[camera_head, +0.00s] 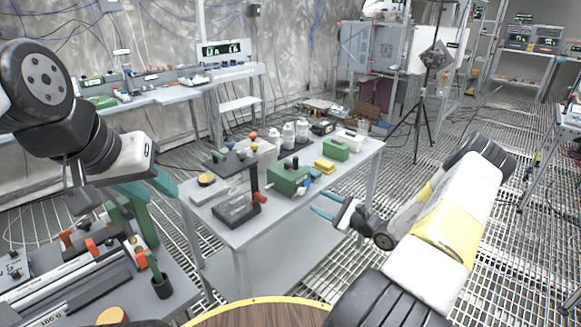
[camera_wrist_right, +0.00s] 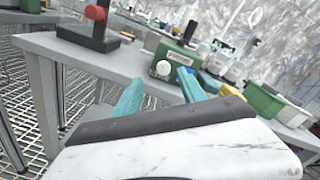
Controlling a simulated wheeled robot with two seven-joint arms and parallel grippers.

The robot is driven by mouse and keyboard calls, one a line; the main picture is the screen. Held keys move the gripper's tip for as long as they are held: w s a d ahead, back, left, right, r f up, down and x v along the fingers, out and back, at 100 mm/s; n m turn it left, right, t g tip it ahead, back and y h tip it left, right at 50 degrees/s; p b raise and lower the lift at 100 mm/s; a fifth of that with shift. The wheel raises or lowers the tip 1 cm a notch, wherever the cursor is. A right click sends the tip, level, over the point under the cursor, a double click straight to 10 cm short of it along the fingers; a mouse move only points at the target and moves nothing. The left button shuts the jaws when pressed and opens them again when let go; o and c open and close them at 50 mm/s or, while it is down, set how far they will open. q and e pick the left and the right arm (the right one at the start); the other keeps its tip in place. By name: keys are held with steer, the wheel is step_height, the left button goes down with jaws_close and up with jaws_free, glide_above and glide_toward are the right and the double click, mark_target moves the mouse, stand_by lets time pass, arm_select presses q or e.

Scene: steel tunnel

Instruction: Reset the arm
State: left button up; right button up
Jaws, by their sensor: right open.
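My right gripper (camera_head: 326,205) is open, with teal fingers beside the front right edge of the middle table. In the right wrist view its two fingers (camera_wrist_right: 160,92) stand apart with nothing between them. Beyond them are the table edge and a green box with a white knob (camera_wrist_right: 172,62). My left gripper (camera_head: 150,187) hangs at the left above the near left bench, its teal fingers partly overlapping one another. I cannot tell whether they are apart. My right arm (camera_head: 445,225) reaches in from the lower right.
The middle table (camera_head: 228,235) holds a green box (camera_head: 287,178), a dark stand with a red knob (camera_head: 238,210), a yellow block (camera_head: 324,166) and white bottles. The near left bench (camera_head: 185,285) carries rails and clamps. A tripod (camera_head: 421,100) stands behind. Grated floor is open at right.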

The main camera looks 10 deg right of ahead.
steer(key=s+a+r+n+g, duration=0.6)
steer(key=a+r+n, duration=0.1)
steer(key=r, duration=0.2)
steer(key=s+a+r+n+g, duration=0.6)
steer(key=a+r+n, duration=0.1)
steer(key=a+r, duration=0.15)
steer(key=s+d+r+n+t+h, duration=0.2)
steer(key=s+r+n+h, duration=0.2)
steer(key=s+r, duration=0.3)
steer(key=s+d+r+n+t+h, duration=0.2)
steer(key=s+r+n+h, duration=0.2)
steer(key=s+r, duration=0.4)
steer(key=s, duration=0.3)
steer(key=shift+s+h, duration=0.3)
steer(key=shift+h, duration=0.1)
